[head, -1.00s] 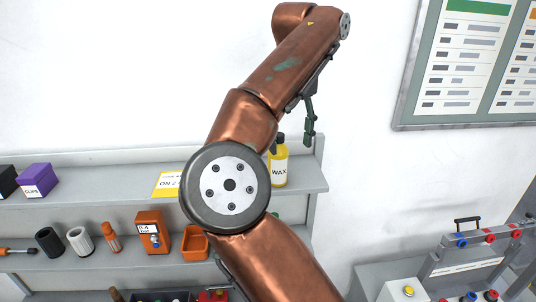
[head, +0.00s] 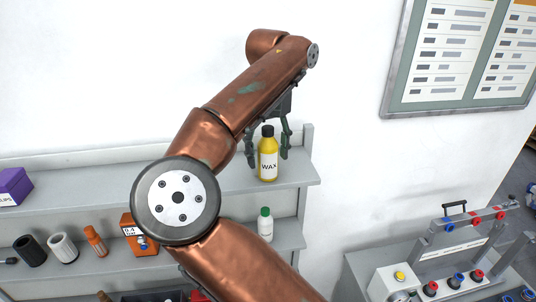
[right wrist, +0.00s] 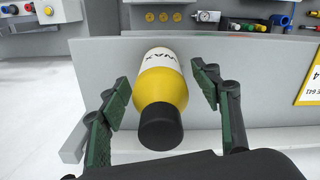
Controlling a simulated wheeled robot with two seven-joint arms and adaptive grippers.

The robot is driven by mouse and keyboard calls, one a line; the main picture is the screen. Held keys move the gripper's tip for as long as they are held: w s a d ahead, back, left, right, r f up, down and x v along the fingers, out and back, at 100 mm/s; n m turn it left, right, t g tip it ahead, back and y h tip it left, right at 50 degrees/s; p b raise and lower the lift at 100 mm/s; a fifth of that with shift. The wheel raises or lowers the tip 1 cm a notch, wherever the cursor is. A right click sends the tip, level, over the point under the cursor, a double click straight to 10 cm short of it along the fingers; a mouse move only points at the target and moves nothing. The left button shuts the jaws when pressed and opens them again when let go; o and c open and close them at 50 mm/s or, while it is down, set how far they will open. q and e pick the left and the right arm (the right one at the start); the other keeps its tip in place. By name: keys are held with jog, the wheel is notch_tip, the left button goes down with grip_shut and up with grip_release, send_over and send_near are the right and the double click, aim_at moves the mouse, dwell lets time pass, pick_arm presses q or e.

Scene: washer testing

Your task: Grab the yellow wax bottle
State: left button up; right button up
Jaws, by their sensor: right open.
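The yellow wax bottle (head: 268,160) stands upright on the upper grey shelf, with a black cap and a white WAX label. My right gripper (head: 268,150) is open above and around it, its fingers pointing down. In the right wrist view the bottle (right wrist: 163,88) shows between the two green-padded fingers of the right gripper (right wrist: 160,100), one on each side, with a visible gap on both sides. My left gripper is not in view.
The upper shelf (head: 235,180) ends just right of the bottle. A white bottle with a green cap (head: 265,224) stands on the shelf below. A purple box (head: 14,186) is at the left. A control panel bench (head: 440,262) stands at the right.

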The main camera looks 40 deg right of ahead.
jog(key=shift+s, duration=0.15)
jog(key=shift+w+f, duration=0.1)
jog(key=shift+w, duration=0.25)
jog(key=c, duration=0.3)
jog(key=shift+s, duration=0.25)
jog(key=c, duration=0.6)
jog(key=shift+w, duration=0.15)
jog(key=c, duration=0.4)
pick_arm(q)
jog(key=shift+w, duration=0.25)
pick_arm(e)
jog(key=shift+c, duration=1.1)
